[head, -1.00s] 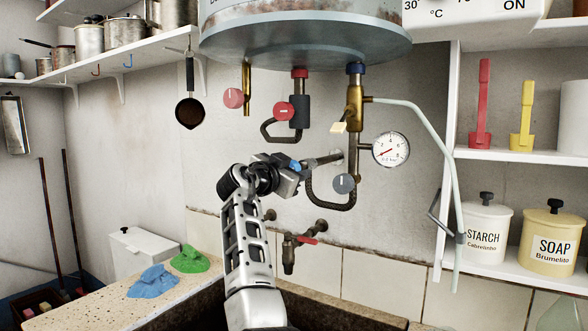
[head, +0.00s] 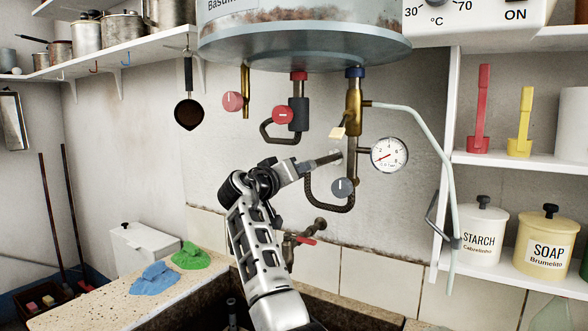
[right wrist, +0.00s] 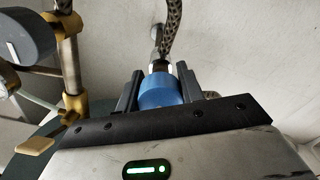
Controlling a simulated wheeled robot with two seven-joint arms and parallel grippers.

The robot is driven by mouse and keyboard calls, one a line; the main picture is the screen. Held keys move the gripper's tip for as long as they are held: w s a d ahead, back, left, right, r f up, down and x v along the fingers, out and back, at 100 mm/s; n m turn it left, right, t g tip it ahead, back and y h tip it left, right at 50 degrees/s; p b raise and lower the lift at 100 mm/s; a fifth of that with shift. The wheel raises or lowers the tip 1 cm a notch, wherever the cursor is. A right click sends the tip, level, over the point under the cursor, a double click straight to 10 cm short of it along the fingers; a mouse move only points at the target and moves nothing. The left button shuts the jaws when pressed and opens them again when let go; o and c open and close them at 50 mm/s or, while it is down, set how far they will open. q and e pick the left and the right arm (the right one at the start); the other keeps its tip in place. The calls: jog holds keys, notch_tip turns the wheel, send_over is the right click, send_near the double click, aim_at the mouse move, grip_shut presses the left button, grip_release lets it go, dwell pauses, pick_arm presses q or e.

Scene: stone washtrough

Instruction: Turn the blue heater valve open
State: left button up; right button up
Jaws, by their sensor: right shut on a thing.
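The blue heater valve (right wrist: 158,94) shows in the right wrist view as a round blue knob between the two dark fingers of my right gripper (right wrist: 160,84). The fingers are shut on its sides. A braided hose runs up behind it. In the head view my right gripper (head: 296,168) is against the pipework below the boiler, left of the hose loop, and it hides the blue knob there. I cannot read how far the knob is turned. My left gripper is not in view.
The boiler (head: 305,45) hangs above. A grey round knob (head: 343,187), a pressure gauge (head: 389,155) and red knobs (head: 283,115) are close by. A tap (head: 298,239) sits below over the trough. Blue (head: 153,279) and green (head: 191,256) cloths lie on the ledge at left.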

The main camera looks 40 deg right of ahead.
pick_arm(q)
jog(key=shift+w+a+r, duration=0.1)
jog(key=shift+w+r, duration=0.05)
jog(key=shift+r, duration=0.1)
pick_arm(e)
jog(key=shift+n, duration=1.3)
jog(key=o, duration=1)
jog(key=shift+s+a, duration=0.1)
jog(key=shift+a, duration=0.15)
pick_arm(q)
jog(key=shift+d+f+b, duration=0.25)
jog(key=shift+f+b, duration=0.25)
jog(key=shift+b, duration=0.55)
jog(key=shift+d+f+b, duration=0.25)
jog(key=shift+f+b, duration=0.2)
jog(key=shift+b, duration=0.6)
pick_arm(e)
jog(key=shift+v, duration=7.7)
